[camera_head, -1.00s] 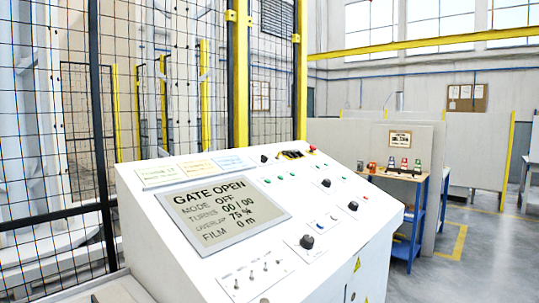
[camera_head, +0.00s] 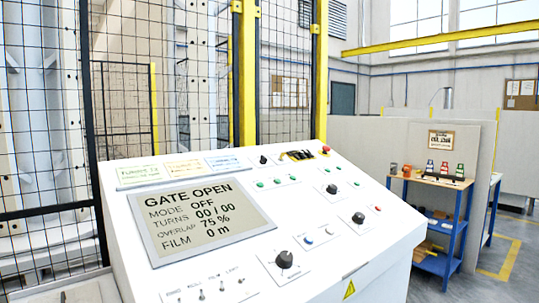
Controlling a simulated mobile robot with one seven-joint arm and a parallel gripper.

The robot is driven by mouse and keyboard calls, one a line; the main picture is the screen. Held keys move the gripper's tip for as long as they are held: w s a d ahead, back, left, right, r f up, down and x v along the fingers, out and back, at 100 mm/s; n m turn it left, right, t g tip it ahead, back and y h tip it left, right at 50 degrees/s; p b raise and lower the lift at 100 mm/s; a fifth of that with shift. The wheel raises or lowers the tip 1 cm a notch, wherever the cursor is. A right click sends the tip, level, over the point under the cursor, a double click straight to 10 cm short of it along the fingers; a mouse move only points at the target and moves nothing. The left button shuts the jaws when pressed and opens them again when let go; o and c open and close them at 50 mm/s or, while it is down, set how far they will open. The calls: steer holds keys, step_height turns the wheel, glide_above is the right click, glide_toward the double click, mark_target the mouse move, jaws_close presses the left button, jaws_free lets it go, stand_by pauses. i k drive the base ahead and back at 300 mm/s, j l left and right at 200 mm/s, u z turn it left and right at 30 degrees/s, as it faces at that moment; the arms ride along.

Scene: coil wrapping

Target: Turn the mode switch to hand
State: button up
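A white sloped control console (camera_head: 235,195) fills the lower middle of the head view. Its display (camera_head: 207,222) reads GATE OPEN, MODE OFF, TURNS 00/00, OVERLAP 75 %, FILM 0 m. Several black rotary knobs are on the panel: a large one near the front (camera_head: 284,259), two to the right (camera_head: 332,189) (camera_head: 358,218), and a small one at the back (camera_head: 264,160). Their labels are too small to read, so I cannot tell which is the mode switch. My gripper is not in view.
Toggle switches (camera_head: 211,291) line the console's front edge, partly cut off. A red button (camera_head: 326,149) is at its back right. A mesh fence with yellow posts (camera_head: 247,75) stands behind. A blue shelf (camera_head: 430,222) stands right, with open floor beyond.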

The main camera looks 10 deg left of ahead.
mark_target(264, 160)
steer(key=i+l+u, duration=0.1)
steer(key=l, duration=0.25)
steer(key=i+l, duration=0.25)
steer(key=l, duration=0.15)
steer(key=i+l+u, duration=0.15)
steer(key=l, duration=0.25)
steer(key=i+l, duration=0.15)
steer(key=l, duration=0.25)
steer(key=i+l+u, duration=0.15)
steer(key=l, duration=0.25)
